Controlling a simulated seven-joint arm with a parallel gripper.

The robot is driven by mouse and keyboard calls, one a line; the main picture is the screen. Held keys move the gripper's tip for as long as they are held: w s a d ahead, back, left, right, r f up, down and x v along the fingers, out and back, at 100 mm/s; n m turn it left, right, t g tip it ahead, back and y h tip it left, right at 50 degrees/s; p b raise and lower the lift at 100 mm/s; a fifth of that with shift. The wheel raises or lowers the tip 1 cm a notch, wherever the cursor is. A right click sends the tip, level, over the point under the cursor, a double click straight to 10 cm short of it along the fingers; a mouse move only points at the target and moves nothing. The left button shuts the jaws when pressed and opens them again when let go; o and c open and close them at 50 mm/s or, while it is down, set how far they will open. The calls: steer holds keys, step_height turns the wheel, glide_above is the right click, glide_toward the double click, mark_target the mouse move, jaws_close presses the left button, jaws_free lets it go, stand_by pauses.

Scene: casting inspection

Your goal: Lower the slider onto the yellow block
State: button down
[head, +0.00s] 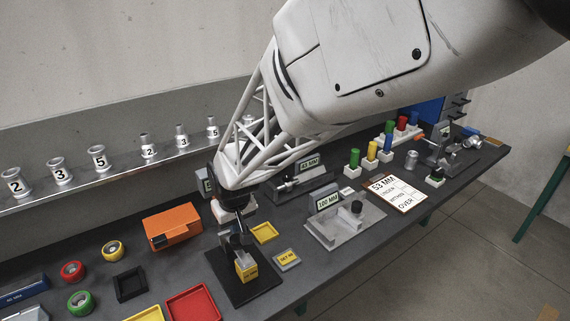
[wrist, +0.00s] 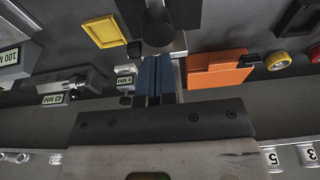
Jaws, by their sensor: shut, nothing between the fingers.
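The yellow block (head: 247,271) sits on the black base plate (head: 268,278) of a dark stand, near the front edge of the bench. The dark slider (head: 238,243) is on the stand above the block. Whether its lower end touches the block is too small to tell. My gripper points down at the stand from above and behind, and hides the stand's upper part in the head view. In the wrist view its two blue-grey fingers (wrist: 155,77) are together and empty, close to a dark round part of the stand (wrist: 158,28).
An orange box (head: 172,224) lies left of the stand, with a red tray (head: 193,304) in front of it. A yellow tray (head: 264,232) and a yellow-labelled plate (head: 287,260) lie to the right. A grey 100 MM fixture (head: 345,228) stands further right.

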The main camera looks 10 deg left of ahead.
steer(key=shift+r, duration=2.6)
steer(key=s+d+r+m, duration=0.1)
steer(key=d+r+m, duration=0.15)
steer(key=d, duration=0.65)
steer(key=s+d+r+m, duration=0.1)
steer(key=s+d+r, duration=0.15)
steer(key=d, duration=0.55)
steer(key=s+d+r+m, duration=0.1)
steer(key=d+r, duration=0.3)
steer(key=d, duration=0.5)
steer(key=s+d+r+m+t+h, duration=0.1)
steer(key=s+d+m, duration=0.3)
steer(key=s+d, duration=1)
steer(key=d, duration=0.2)
steer(key=shift+s+d+r+m+h, duration=0.15)
steer(key=shift+s+d+m+h, duration=0.2)
steer(key=shift+h, duration=0.05)
